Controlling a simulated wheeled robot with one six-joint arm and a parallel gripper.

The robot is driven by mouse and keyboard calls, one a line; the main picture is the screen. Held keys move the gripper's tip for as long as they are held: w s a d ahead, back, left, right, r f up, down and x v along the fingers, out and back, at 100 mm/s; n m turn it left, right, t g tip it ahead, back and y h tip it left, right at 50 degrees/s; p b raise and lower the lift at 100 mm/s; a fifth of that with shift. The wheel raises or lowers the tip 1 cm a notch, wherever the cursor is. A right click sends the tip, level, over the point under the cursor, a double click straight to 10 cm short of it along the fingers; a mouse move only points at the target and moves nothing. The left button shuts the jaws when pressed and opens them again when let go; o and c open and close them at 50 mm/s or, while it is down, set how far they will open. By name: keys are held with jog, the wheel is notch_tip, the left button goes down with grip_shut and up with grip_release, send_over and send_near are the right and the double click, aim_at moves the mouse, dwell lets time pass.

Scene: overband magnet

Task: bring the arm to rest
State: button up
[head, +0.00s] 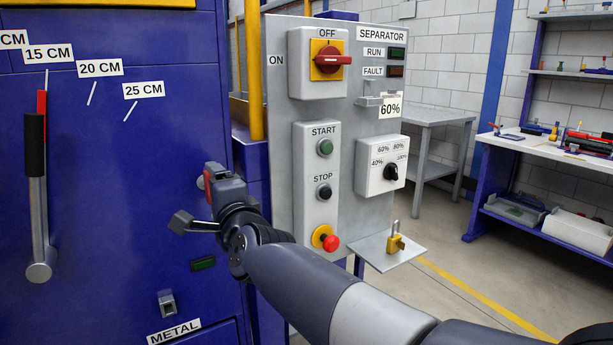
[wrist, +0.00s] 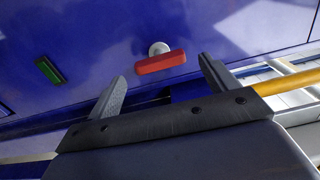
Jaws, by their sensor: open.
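My gripper (head: 195,196) is at the end of my arm, in front of the blue machine's front panel (head: 115,210) in the head view. Its jaws are apart, and nothing is held between them. In the wrist view my gripper (wrist: 162,70) points at the blue panel, with a red T-shaped handle (wrist: 160,63) ahead, between the fingertips in the picture. The red handle (head: 207,187) is partly hidden behind my gripper in the head view. I see no contact, but the exact distance is hard to tell. My arm reaches in from the lower right.
A grey control panel (head: 278,150) stands just right of my gripper, with a red OFF switch (head: 331,60), buttons and a dial. A small shelf (head: 375,257) with a yellow padlock (head: 395,240) juts out above my forearm. A lever (head: 37,200) is at left. Open floor lies right.

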jog(key=x, duration=0.2)
jog(key=shift+w+a, duration=0.2)
jog(key=shift+w, duration=0.1)
jog(key=p+v, duration=0.1)
jog(key=v, duration=0.9)
jog(key=w+a+n+p, duration=0.5)
jog(key=w+n+p, duration=0.3)
jog(key=n+p, duration=0.9)
jog(key=p, duration=0.5)
jog(key=shift+a+r+n, duration=0.15)
jog(key=shift+r+n, duration=0.05)
jog(key=shift+n, duration=0.2)
dwell(0.6)
